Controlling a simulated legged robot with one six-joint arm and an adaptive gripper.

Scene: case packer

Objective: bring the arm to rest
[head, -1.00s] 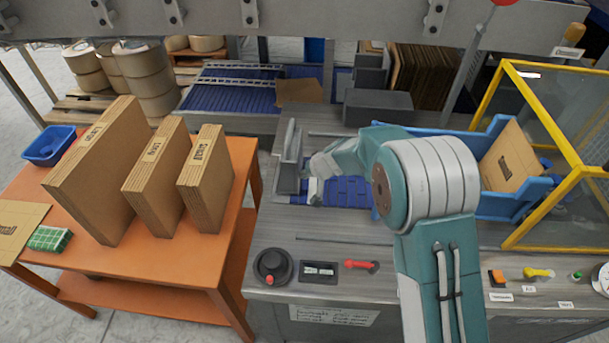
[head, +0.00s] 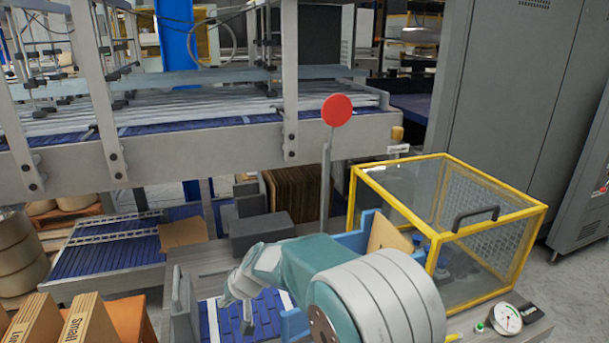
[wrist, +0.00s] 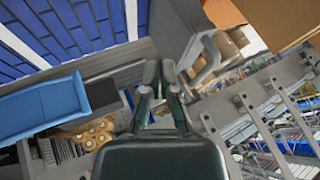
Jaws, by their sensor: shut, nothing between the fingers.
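My gripper (wrist: 160,72) is shut and empty in the wrist view, its two fingers close together at the picture's middle. In the head view my teal and white arm reaches left from the lower right. The blue roller bed also fills the top left of the wrist view (wrist: 60,30).
A blue side guide (wrist: 45,110) and grey metal plates lie close around the gripper. A yellow-framed clear guard (head: 480,215) stands to the right, with a cardboard piece (head: 390,238) beside it. Brown cartons (head: 85,322) stand at the lower left. A grey overhead frame crosses behind.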

